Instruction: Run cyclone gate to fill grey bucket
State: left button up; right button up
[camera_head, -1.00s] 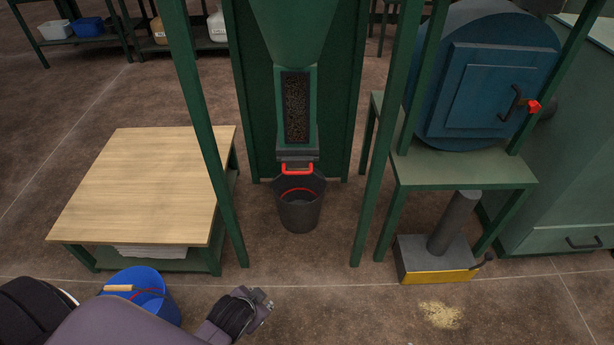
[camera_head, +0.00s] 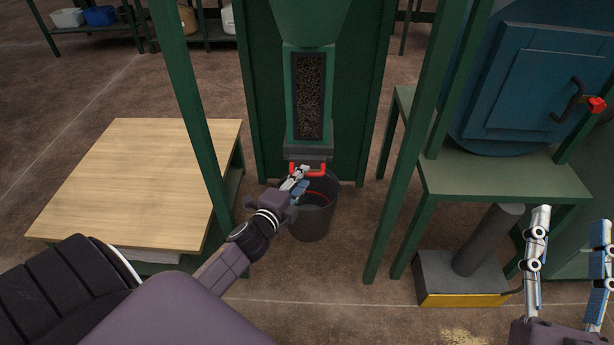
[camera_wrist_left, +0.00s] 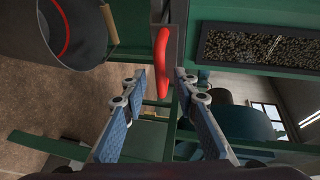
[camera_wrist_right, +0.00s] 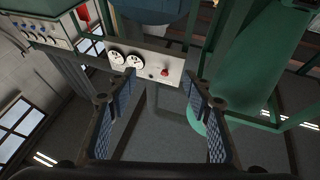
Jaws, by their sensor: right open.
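The cyclone's green outlet (camera_head: 290,110) stands in the middle, with a window (camera_head: 309,95) showing dark granular material. The gate's red handle (camera_head: 312,175) sits below it, over the grey bucket (camera_head: 312,226), which stands upright on the floor. I cannot tell from above whether the bucket holds anything. My left gripper (camera_head: 302,178) is at the red handle. In the left wrist view its fingers (camera_wrist_left: 160,74) are apart, with the red handle (camera_wrist_left: 162,60) at the gap near the tips, not clamped. My right gripper (camera_head: 570,218) is open and empty at the lower right.
Green frame posts (camera_head: 416,150) stand on both sides of the cyclone, and my left arm reaches between them. A wooden-topped table (camera_head: 140,180) is at left. A blue round-doored machine (camera_head: 530,85) on a green stand is at right, above a grey and yellow pedestal base (camera_head: 460,280).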

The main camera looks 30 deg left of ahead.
pick_arm(q)
jog(key=shift+b+x, duration=0.3)
jog(key=shift+x, duration=1.2)
pick_arm(e)
jog(key=shift+s+d+r+t+y, duration=0.1)
jog(key=shift+s+r+t, duration=0.35)
jog(key=shift+r, duration=0.2)
jog(key=shift+s+a+r+t+y, duration=0.1)
jog(key=shift+s+r+t, duration=0.35)
jog(key=shift+r, duration=0.25)
jog(key=shift+s+d+r+t+y, duration=0.1)
jog(key=shift+s+r+t, duration=0.35)
jog(key=shift+r, duration=0.2)
pick_arm(q)
grip_shut()
